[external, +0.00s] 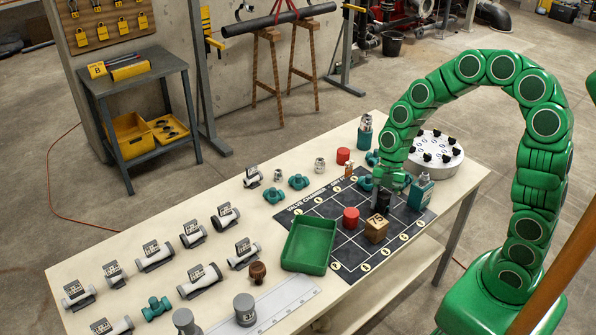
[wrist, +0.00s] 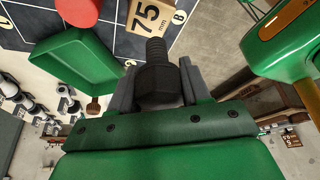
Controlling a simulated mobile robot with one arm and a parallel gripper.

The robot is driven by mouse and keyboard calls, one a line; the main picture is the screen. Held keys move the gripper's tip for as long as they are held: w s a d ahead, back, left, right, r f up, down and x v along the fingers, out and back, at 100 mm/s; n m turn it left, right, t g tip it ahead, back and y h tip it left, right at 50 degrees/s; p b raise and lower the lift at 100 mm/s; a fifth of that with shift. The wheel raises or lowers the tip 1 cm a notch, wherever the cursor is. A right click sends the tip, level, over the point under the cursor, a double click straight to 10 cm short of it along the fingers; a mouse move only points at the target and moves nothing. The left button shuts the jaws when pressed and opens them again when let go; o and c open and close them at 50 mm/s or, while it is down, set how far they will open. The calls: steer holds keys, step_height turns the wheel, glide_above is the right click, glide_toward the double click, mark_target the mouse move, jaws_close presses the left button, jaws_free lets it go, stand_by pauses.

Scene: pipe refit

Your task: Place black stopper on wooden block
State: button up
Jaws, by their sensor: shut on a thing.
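My gripper (wrist: 156,88) is shut on the black stopper (wrist: 157,77), which has a hex head and a threaded shank. In the wrist view the head sits between the two grey fingers and the shank points toward the block. The wooden block (external: 376,229), marked 75, stands on the dark grid mat (external: 330,209). It also shows in the wrist view (wrist: 148,16), past the shank's tip. In the external view my gripper (external: 380,188) is just behind and above the block, with the dark stopper (external: 381,203) under it. I cannot tell whether stopper and block touch.
A red cylinder (external: 351,218) stands left of the block, and a green tray (external: 310,245) lies further left. A teal bottle (external: 421,190) stands right of my gripper. A round white holder (external: 436,157) is behind. Labelled pipe fittings (external: 155,257) fill the table's left part.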

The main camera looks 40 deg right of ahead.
mark_target(380, 210)
steer(key=shift+w+f, duration=0.3)
steer(key=shift+f, duration=1.6)
steer(key=shift+f, duration=0.15)
steer(key=o, duration=1)
steer(key=shift+o, duration=0.2)
steer(key=v, duration=1.2)
steer(key=shift+r, duration=0.2)
